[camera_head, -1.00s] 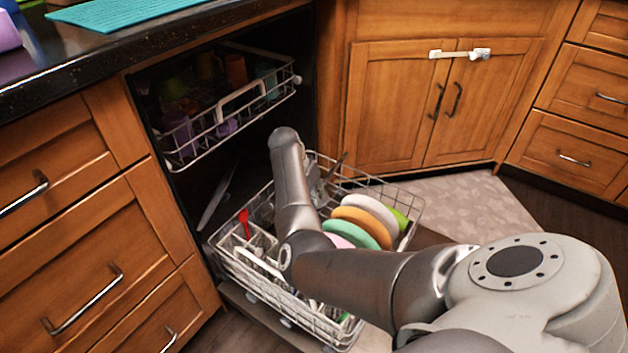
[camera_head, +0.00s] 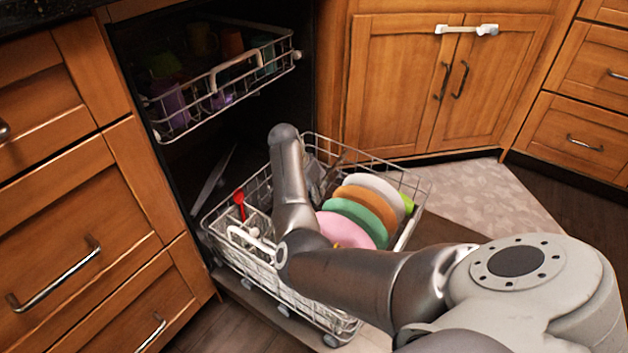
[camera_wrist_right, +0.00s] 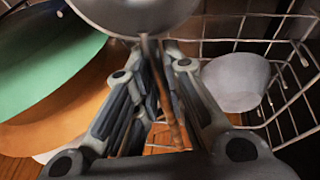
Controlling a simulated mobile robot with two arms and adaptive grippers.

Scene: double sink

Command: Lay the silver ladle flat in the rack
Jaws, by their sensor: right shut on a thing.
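In the right wrist view my right gripper (camera_wrist_right: 158,50) is shut on the handle of the silver ladle (camera_wrist_right: 135,14). The ladle's round bowl shows at the top edge, just past the fingertips, and its thin handle runs back between the fingers. The lower dishwasher rack (camera_head: 408,240) is pulled out, and its wires also show in the wrist view (camera_wrist_right: 290,95). In the head view my right gripper (camera_head: 318,180) is low over the rack, partly hidden behind my right arm. The ladle cannot be made out clearly there. My left gripper is not in view.
Pink (camera_head: 345,232), green (camera_head: 358,218), orange (camera_head: 372,204) and white (camera_head: 378,186) plates stand in the lower rack. A red utensil (camera_head: 239,200) stands at its left. A white bowl-like item (camera_wrist_right: 235,82) lies right of the gripper. The upper rack (camera_head: 215,100) holds cups.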

